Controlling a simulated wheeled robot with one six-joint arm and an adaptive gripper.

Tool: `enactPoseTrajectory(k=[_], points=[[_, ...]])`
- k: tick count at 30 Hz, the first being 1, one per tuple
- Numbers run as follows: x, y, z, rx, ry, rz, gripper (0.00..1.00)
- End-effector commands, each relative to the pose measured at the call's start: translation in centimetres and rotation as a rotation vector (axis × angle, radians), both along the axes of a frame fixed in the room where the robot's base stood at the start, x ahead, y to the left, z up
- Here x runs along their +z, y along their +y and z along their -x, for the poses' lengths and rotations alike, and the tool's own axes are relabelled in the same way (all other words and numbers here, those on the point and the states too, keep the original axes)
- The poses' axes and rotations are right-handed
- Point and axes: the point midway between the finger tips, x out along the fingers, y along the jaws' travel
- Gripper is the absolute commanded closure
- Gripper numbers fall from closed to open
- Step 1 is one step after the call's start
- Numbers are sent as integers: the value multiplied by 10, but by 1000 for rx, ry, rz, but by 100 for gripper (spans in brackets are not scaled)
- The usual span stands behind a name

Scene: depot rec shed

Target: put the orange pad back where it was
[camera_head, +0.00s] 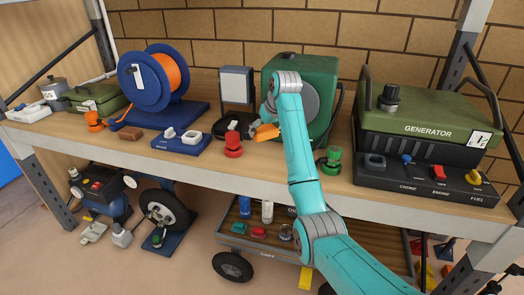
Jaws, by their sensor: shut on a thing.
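The orange pad (265,132) shows as a small flat orange piece above the shelf, in front of the green round-faced machine. My gripper (268,121) is shut on it; my turquoise arm partly hides the grip. The pad is tilted, and I cannot tell whether it touches anything below. A red knobbed piece (233,144) stands on the shelf just left of the pad, and a green knobbed piece (331,161) stands to the right of my arm. Nothing in view marks where the pad was before.
The wooden shelf (290,180) holds a blue reel (145,80) with orange cord, a blue switch box (181,142), an orange knobbed piece (94,121) and a green generator (428,125). A cart (232,242) with small items stands below. Shelf room is tight around my gripper.

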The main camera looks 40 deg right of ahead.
Motion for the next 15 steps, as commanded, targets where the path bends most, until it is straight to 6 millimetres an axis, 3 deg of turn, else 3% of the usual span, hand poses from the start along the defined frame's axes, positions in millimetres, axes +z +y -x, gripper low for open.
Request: enactPoseTrajectory(k=[6, 15], points=[[-39, 0, 1, 0, 2, -2, 40], [-69, 0, 1, 0, 3, -2, 40]])
